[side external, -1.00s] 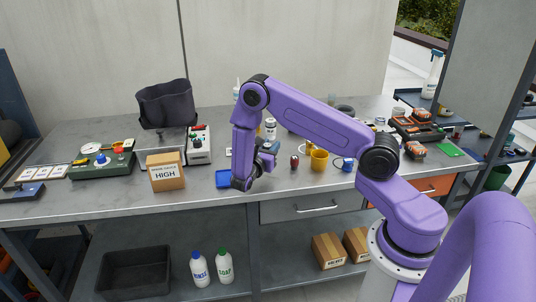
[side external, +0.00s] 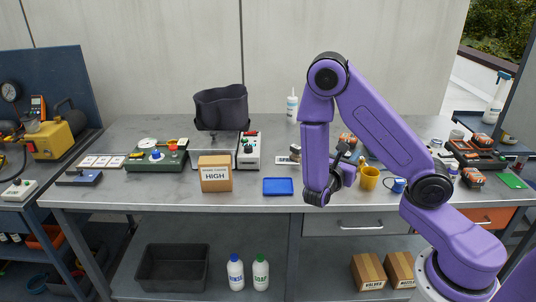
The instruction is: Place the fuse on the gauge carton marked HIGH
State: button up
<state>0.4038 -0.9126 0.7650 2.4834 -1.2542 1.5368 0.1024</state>
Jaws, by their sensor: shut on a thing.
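The gauge carton marked HIGH (side external: 215,179) is a brown cardboard box with a white label. It stands upright on the bench, left of centre, and its top looks bare. My gripper (side external: 349,176) is low over the bench, well to the right of the carton and just left of the yellow mug. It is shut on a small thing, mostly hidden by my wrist. I cannot see the fuse clearly. A small dark red piece stood beside the mug earlier, where my gripper now is.
A blue tray (side external: 278,186) lies between the carton and my gripper. A yellow mug (side external: 368,178) stands right of my gripper. A dark bin (side external: 221,108) and a white switch box (side external: 249,151) stand behind the carton. The front strip of the bench (side external: 140,192) is clear.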

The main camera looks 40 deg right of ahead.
jog(key=w+a+r+n+t+y, duration=0.4)
jog(key=w+a+r+n+t, duration=0.15)
jog(key=w+a, duration=0.45)
jog(key=w+a+r+n+t+y, duration=0.4)
jog(key=w+a+r+t, duration=0.3)
jog(key=w, duration=0.5)
send_over(214, 156)
jog(key=shift+m+g, duration=0.25)
jog(key=shift+g, duration=0.2)
notch_tip(214, 156, down, 11)
jog(key=shift+s+d+r, duration=0.1)
jog(key=shift+s+r, duration=0.05)
jog(key=shift+w+f, duration=0.2)
jog(key=shift+f, duration=1.55)
jog(key=shift+f, duration=0.2)
jog(key=o, duration=1.1)
jog(key=shift+c, duration=0.2)
